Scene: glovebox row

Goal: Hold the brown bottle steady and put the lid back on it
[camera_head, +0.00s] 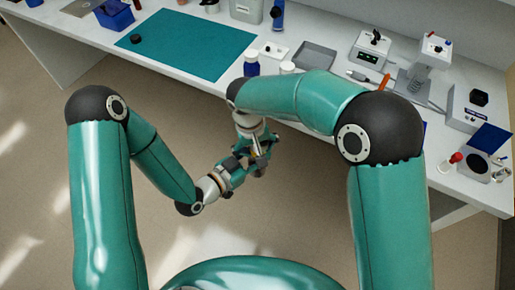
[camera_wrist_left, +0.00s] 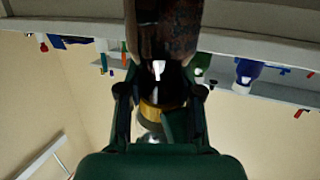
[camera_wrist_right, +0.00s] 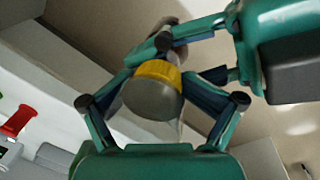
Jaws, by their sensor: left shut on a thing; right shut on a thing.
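My left gripper (camera_head: 232,172) and right gripper (camera_head: 258,148) meet in the air in front of the bench. The left is shut on the brown bottle (camera_wrist_left: 165,35), whose wide dark body fills the top of the left wrist view. Its narrower part lies between the left fingers. The right is shut on the lid (camera_wrist_right: 153,92), a round grey piece with a yellow rim, centred between the fingers in the right wrist view. The yellow rim also shows in the left wrist view (camera_wrist_left: 162,114), in line with the bottle. Whether lid and bottle touch, I cannot tell.
The white bench lies beyond the grippers. It carries a teal mat (camera_head: 185,47) with a small black round piece (camera_head: 136,38), a blue bottle (camera_head: 251,67), a grey tray (camera_head: 313,54) and several instruments along the right. Open floor lies below the grippers.

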